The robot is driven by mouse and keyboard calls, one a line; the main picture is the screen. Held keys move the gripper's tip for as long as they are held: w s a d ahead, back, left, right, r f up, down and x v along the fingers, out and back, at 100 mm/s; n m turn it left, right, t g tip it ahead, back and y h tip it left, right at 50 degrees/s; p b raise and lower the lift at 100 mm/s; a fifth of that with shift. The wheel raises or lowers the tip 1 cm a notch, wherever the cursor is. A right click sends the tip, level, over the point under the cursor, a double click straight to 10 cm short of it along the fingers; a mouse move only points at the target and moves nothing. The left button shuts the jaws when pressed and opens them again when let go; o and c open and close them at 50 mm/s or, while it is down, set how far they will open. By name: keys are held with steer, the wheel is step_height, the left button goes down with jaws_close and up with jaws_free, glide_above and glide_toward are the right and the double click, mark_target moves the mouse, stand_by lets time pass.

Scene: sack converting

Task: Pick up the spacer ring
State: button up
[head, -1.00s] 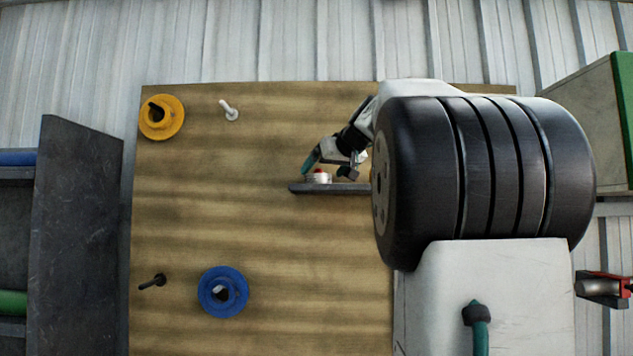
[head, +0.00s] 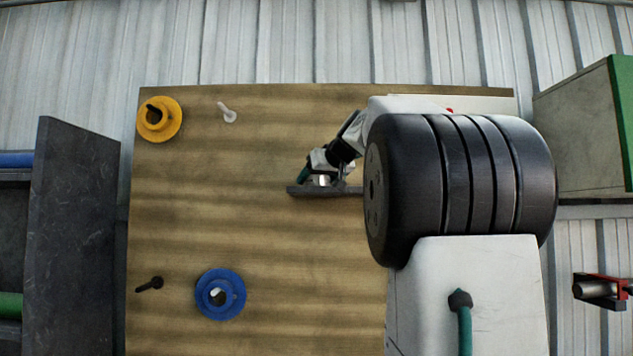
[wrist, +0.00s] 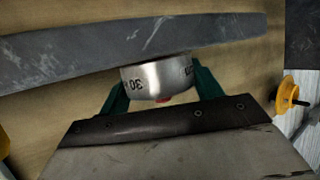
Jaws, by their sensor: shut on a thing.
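The spacer ring (wrist: 157,78) is a short silver metal cylinder with dark markings; part of a number shows on its side in the wrist view. My gripper (wrist: 155,85) has its teal fingers on both sides of it, shut on it. A small red spot shows at its lower edge. In the head view the ring (head: 322,180) is a small pale shape at the dark grey bar (head: 325,191), with my gripper (head: 318,177) around it. I cannot tell whether the ring touches the bar. My arm hides the bar's right end.
On the wooden board are a yellow flanged spool (head: 174,121), a blue flanged spool (head: 232,299), a white peg (head: 228,113) and a black peg (head: 150,285). A dark panel (head: 75,230) stands at left. The board's middle left is clear.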

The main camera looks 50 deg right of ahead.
step_height(320, 180, up, 10)
steer(key=shift+f, duration=0.1)
stand_by(0.4)
